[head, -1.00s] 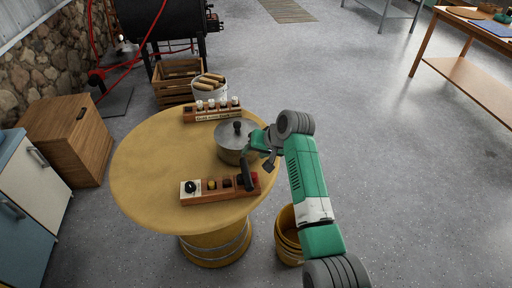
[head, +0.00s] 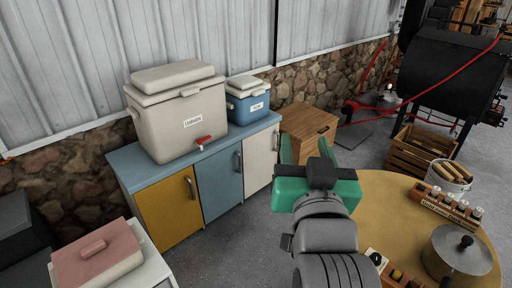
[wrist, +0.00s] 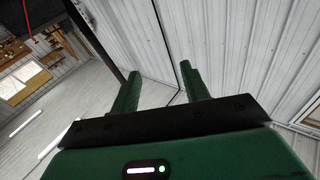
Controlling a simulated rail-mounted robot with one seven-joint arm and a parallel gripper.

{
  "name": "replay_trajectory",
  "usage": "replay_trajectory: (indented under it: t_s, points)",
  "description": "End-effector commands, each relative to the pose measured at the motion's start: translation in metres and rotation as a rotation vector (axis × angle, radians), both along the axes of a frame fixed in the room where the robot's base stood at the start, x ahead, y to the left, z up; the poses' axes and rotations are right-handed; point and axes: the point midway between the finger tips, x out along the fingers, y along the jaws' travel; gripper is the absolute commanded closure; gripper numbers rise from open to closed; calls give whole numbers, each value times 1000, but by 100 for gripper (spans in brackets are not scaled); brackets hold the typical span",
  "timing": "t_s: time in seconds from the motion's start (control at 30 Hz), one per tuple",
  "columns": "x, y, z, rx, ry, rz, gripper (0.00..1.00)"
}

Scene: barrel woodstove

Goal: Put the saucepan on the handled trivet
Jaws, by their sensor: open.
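The lidded grey saucepan (head: 462,256) with a black lid knob sits on the round yellow table (head: 385,195), cut by the lower right of the head view. My gripper (head: 306,147) is open and empty, left of the saucepan and apart from it, with its two green fingers pointing away from me. In the wrist view my gripper (wrist: 160,72) shows nothing between its fingers, only wall behind. I cannot make out a handled trivet in any view.
A wooden rack of jars (head: 448,206) and a second rack (head: 385,268) stand on the table near the saucepan. A large cooler (head: 180,115) and a blue cooler (head: 247,101) stand on the cabinets (head: 215,180). A wooden box (head: 308,130) is beyond my gripper.

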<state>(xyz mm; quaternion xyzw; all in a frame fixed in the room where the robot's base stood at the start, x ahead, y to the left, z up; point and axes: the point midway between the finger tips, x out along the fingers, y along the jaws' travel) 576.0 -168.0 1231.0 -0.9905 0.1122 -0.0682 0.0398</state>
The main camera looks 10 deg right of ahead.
Motion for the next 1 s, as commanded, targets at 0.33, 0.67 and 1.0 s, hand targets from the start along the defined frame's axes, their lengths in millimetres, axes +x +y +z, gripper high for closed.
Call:
replay_trajectory:
  t_s: [0.33,0.67,1.0]
  points:
    - [-131,162,112,-137,-454,179,54]
    - [-137,165,115,-139,-468,182,49]
    - [-98,153,100,-91,-463,229,49]
